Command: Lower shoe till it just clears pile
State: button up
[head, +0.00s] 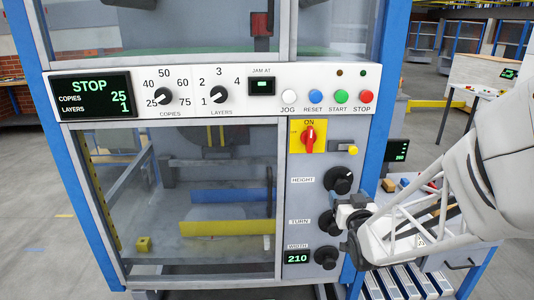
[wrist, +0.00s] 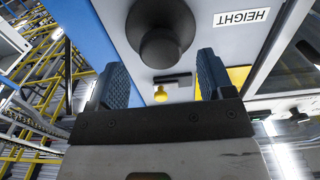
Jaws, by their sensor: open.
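The black HEIGHT knob (head: 338,180) is on the grey panel at the right of the machine. It also shows in the wrist view (wrist: 163,38), lined up between and beyond my fingertips. My gripper (head: 350,205) is in front of the lower part of the panel; in the wrist view (wrist: 160,72) its two fingers are apart with nothing between them. I cannot tell the gap from fingertips to knob. Behind the clear door are a blue bar (head: 232,195) and a yellow bar (head: 225,228). I cannot identify the shoe or a pile there.
The TURN knob (head: 328,223) and WIDTH knob (head: 325,257) are below, beside a display (head: 297,257) reading 210. The main display (head: 90,97) reads STOP, copies 25, layers 1.

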aim_at(343, 190)
jog(key=shift+w, duration=2.5)
jog(key=c, duration=0.9)
